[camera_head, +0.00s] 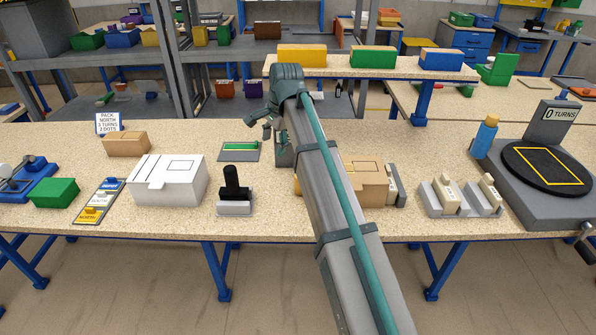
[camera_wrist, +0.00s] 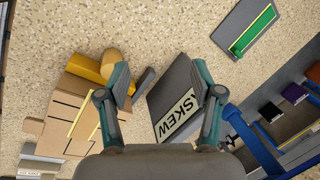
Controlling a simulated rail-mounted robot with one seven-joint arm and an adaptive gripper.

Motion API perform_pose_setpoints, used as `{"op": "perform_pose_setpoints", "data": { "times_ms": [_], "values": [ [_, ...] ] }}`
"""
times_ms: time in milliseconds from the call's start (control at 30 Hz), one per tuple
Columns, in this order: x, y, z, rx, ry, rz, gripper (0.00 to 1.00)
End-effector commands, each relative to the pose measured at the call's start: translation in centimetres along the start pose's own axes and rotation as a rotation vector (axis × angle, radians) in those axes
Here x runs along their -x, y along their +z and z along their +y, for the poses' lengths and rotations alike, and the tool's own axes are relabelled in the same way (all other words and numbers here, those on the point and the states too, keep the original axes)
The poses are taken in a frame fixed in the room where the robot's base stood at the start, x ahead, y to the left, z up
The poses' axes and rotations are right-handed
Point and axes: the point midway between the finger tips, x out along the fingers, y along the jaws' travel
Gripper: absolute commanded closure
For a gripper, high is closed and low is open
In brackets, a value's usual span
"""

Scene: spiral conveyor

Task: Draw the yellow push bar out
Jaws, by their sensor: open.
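A yellow rounded piece (camera_wrist: 84,66), which looks like the push bar, sticks out at the upper end of a cardboard-coloured box (camera_wrist: 92,104) in the wrist view. In the head view my arm covers most of this box (camera_head: 368,178), and only a sliver of yellow shows left of the arm. My gripper (camera_wrist: 160,74) is open and empty above the table. I cannot tell whether a finger touches the yellow parts.
A grey plate with a green strip (camera_head: 240,151) lies left of my gripper in the head view. A black-handled stamp (camera_head: 234,192) and white box (camera_head: 167,180) stand further left. A turntable (camera_head: 545,168) and grey holders (camera_head: 460,197) are at right. A raised shelf (camera_head: 385,72) stands behind.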

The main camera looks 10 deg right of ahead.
Motion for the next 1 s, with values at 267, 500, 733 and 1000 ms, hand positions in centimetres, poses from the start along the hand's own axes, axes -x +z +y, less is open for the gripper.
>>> {"op": "perform_pose_setpoints", "data": {
  "times_ms": [267, 500, 733, 1000],
  "values": [
    [0.2, -5.0, 6.0, -0.453, 0.201, 0.093, 0.34],
    [-0.8, -5.6, 7.1, -0.514, 0.225, 0.11, 0.34],
    [-4.0, -5.6, 7.9, -0.511, 0.225, 0.108, 0.34],
    [-8.0, -5.8, 8.8, -0.509, 0.223, 0.108, 0.34]
  ]
}}
